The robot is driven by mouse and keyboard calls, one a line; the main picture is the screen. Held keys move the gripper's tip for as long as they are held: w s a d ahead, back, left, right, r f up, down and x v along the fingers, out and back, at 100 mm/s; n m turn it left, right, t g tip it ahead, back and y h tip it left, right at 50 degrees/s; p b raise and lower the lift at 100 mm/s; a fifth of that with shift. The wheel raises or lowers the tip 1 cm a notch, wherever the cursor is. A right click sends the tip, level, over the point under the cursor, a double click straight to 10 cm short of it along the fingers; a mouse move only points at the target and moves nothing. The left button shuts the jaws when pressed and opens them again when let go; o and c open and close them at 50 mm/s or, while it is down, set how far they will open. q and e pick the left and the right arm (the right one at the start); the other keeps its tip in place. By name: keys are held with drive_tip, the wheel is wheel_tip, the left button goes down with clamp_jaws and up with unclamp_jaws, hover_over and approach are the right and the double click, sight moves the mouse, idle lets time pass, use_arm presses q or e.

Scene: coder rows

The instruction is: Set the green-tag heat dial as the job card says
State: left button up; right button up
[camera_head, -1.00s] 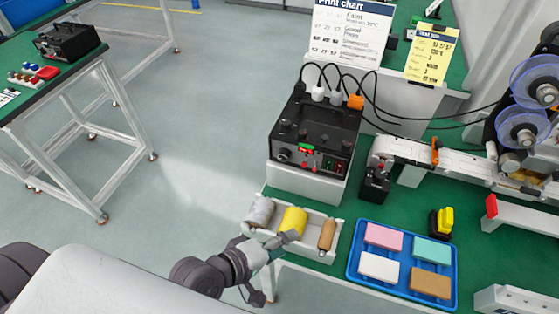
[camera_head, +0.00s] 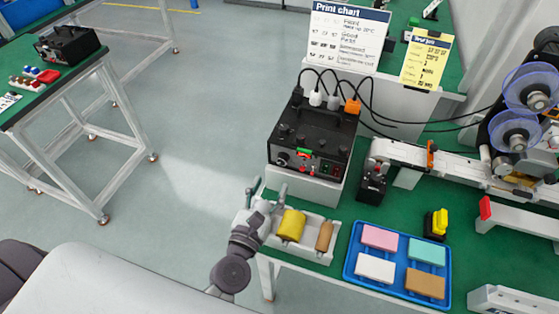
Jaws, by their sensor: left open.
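The black control box (camera_head: 313,130) stands on a white block in the camera_head view. Its front has a green tag (camera_head: 304,151), a round dial (camera_head: 283,160) at the left, and small red and green lit parts. I cannot tell for sure which knob the green tag belongs to, or where its pointer stands. The yellow job card (camera_head: 427,60) stands at the back right; its writing is too small to read. My left gripper (camera_head: 269,188) is open, fingers pointing up towards the box, just below and in front of its left side, apart from the dial. My right gripper is not in view.
The white print chart (camera_head: 348,36) stands behind the box. A white tray with a yellow roller (camera_head: 291,226) and a brown roller (camera_head: 324,237) lies by my gripper. A blue tray (camera_head: 350,272) of coloured blocks is to the right. Cables rise behind the box.

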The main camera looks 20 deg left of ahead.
sight(281, 163)
use_arm(q)
drive_tip(key=w+p, duration=0.1)
drive_tip(key=w, duration=0.6)
drive_tip(key=shift+w+d, duration=0.1)
drive_tip(key=shift+w, duration=0.1)
clamp_jaws()
